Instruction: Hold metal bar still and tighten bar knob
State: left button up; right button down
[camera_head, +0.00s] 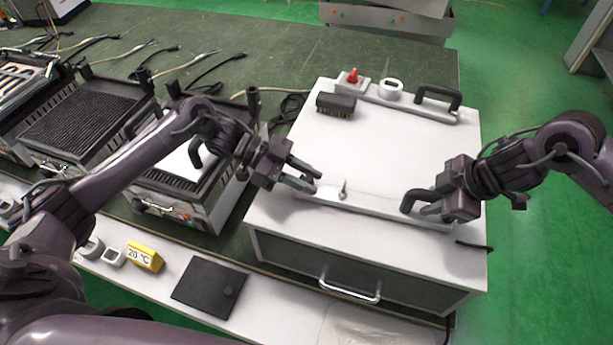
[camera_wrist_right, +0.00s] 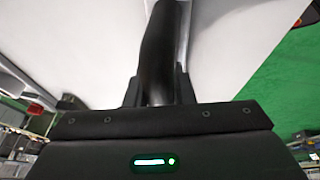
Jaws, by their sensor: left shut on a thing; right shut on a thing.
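The metal bar (camera_head: 375,207) lies along the front of the white-topped box. A small upright metal piece, possibly the bar knob (camera_head: 343,189), stands on its left half. A black handle (camera_head: 412,199) rises from its right end; it also shows in the right wrist view (camera_wrist_right: 160,50). My right gripper (camera_head: 428,202) is shut on this black handle. My left gripper (camera_head: 314,180) is over the bar's left end, left of the small upright piece and apart from it. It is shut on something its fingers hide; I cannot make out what.
At the back of the white top (camera_head: 375,145) are a red knob (camera_head: 352,76), a white ring (camera_head: 391,89), another black handle (camera_head: 440,97) and a black block (camera_head: 336,104). Grill units (camera_head: 85,115) stand left. A yellow block (camera_head: 145,256) and black plate (camera_head: 210,287) lie in front.

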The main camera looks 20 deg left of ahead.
pick_arm(q)
jog(key=m+g, duration=0.2)
jog(key=shift+g, duration=0.4)
jog(key=shift+s+d+f+m+g+y, duration=0.1)
jog(key=shift+s+d+m+g+y, duration=0.1)
jog(key=shift+m+g, duration=0.35)
jog(key=shift+s+d+m+g+y, duration=0.1)
jog(key=shift+d+m+g+y, duration=0.1)
jog(key=shift+m+g, duration=0.35)
jog(key=shift+m, duration=0.3)
jog(key=shift+w, duration=0.1)
jog(key=shift+w+a+g, duration=0.1)
jog(key=shift+a+g, duration=0.2)
jog(key=shift+g, duration=0.1)
jog(key=o, duration=1)
jog(key=shift+w+a, duration=0.1)
jog(key=shift+r+v, duration=0.1)
jog(key=shift+v, duration=2.95)
jog(key=shift+r+v, duration=0.15)
jog(key=shift+v, duration=2.85)
